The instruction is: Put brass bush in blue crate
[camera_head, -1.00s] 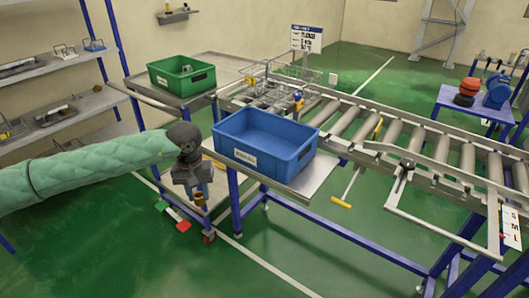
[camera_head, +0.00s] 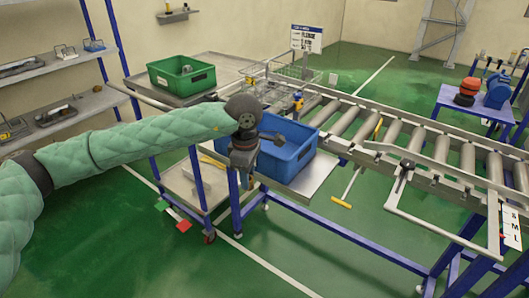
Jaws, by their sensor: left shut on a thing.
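The blue crate (camera_head: 285,160) stands open on the metal-topped stand beside the roller conveyor. My left gripper (camera_head: 244,176) is in front of the crate's near left side in this view and hides part of it. The gripper points down and is shut on the brass bush. The bush is too small and dark at the fingertips to make out clearly now. I cannot tell whether the gripper is over the crate's rim or short of it. My right gripper is not in view.
A green crate (camera_head: 181,76) stands on another stand at the back left. The roller conveyor (camera_head: 385,135) runs to the right of the blue crate. A low shelf cart (camera_head: 187,185) is beneath my left arm. Green floor (camera_head: 330,255) is clear in front.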

